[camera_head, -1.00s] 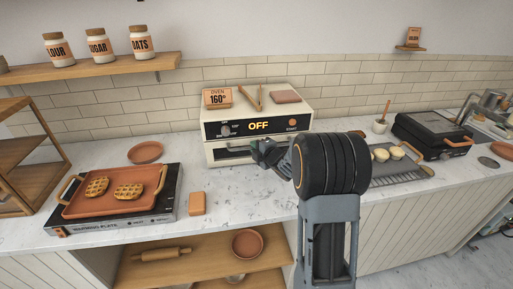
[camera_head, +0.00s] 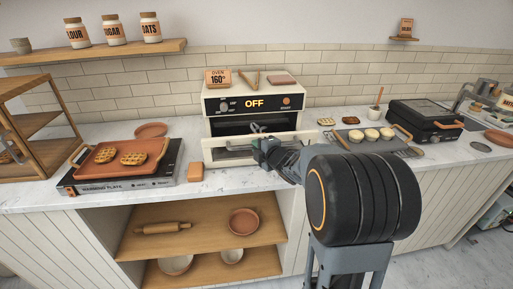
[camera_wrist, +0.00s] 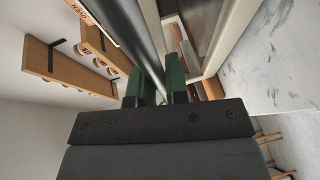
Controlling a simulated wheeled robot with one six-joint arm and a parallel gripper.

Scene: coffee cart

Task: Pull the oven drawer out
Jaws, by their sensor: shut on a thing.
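The cream oven (camera_head: 211,104) stands on the counter against the tiled wall, its black panel reading OFF. Its drawer (camera_head: 213,158) is partly out toward me, with a dark gap showing between its front and the oven body. My gripper (camera_head: 264,146) is at the drawer front and is shut on the drawer handle (camera_head: 240,151). In the wrist view, the green fingertips of my gripper (camera_wrist: 157,88) close around the handle bar (camera_wrist: 141,42). My arm hides the right part of the drawer front.
A warming plate (camera_head: 168,177) with a terracotta tray (camera_head: 107,169) of waffles is left of the oven. An orange block (camera_head: 196,172) lies near the drawer's left side. Small cups and a tray are to the right, beside a black grill (camera_head: 425,118). Open shelves are below.

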